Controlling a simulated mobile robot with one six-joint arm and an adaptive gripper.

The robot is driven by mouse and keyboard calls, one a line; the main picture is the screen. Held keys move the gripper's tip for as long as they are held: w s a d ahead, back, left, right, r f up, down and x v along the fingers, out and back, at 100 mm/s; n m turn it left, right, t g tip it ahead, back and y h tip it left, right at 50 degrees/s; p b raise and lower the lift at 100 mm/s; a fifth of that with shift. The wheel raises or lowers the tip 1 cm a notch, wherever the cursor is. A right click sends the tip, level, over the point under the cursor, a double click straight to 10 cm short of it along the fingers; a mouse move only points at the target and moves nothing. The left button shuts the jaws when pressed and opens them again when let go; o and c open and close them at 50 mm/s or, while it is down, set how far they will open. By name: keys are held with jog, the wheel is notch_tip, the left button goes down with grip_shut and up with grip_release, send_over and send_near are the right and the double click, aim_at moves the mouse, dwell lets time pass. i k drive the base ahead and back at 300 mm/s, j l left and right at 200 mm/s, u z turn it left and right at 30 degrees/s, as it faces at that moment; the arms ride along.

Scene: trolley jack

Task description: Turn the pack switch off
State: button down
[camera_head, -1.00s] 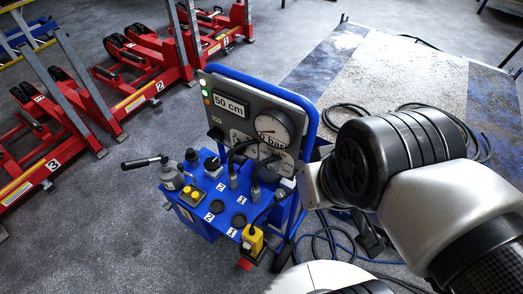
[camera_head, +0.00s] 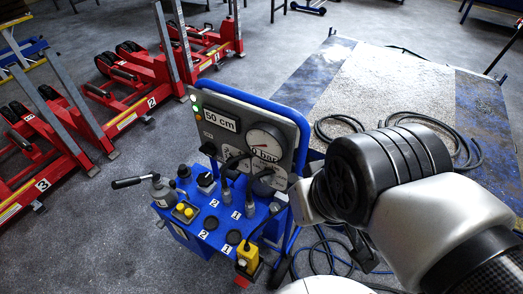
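A blue hydraulic power pack (camera_head: 222,232) stands on the floor at the centre of the head view. Its upright grey panel (camera_head: 222,106) carries a "50 cm" display (camera_head: 220,121), a round gauge (camera_head: 266,143) reading about 0 bar, and small indicator lights (camera_head: 195,108), at least one glowing green. A dark knob (camera_head: 208,148) sits low on the panel's left; I cannot tell for sure whether it is the pack switch or how it is set. My arm comes in from the right, its wrist close to the pack's right side. My gripper's fingers do not show.
The pack's top holds a grey pump with a black lever (camera_head: 130,182), a box with yellow buttons (camera_head: 185,211) and a yellow plug (camera_head: 247,258). Red trolley jacks (camera_head: 120,100) stand at left. Black hoses (camera_head: 440,125) lie on and around the platform (camera_head: 370,75) at right.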

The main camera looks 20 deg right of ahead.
aim_at(209, 149)
jog(key=j+z, duration=0.4)
jog(key=j, duration=0.3)
jog(key=j+z, duration=0.4)
jog(key=j, duration=0.25)
